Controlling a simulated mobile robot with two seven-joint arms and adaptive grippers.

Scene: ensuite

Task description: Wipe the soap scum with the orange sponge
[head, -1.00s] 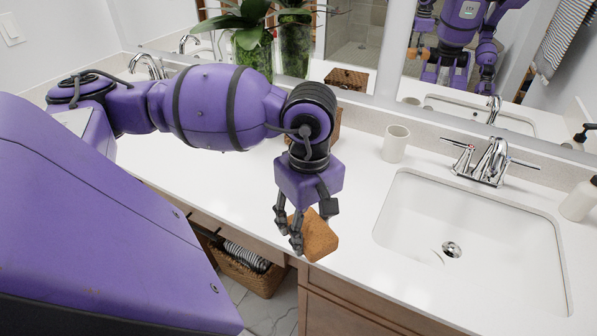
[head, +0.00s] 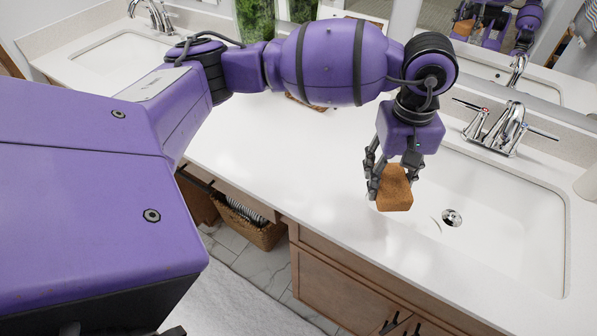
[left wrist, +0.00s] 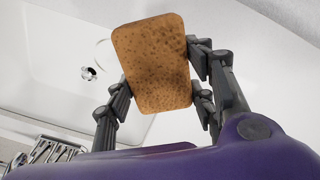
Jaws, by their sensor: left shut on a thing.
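The orange sponge (head: 395,200) is a porous block with rounded corners. My left gripper (head: 391,178) is shut on it and points down over the left part of the right sink basin (head: 520,220). The sponge also shows in the left wrist view (left wrist: 152,65), between the fingers. It overlaps the basin's left rim in the head view; I cannot tell whether it touches anything. A thin grey curved mark (head: 437,223) lies left of the drain. I cannot tell whether this is the soap scum. My right gripper is not directly in view.
A chrome faucet (head: 497,128) stands behind the basin, right of my left gripper. The drain (head: 452,217) is in the basin floor. A wicker basket (head: 255,232) sits below. Part of a white bottle (head: 588,185) stands at the right edge.

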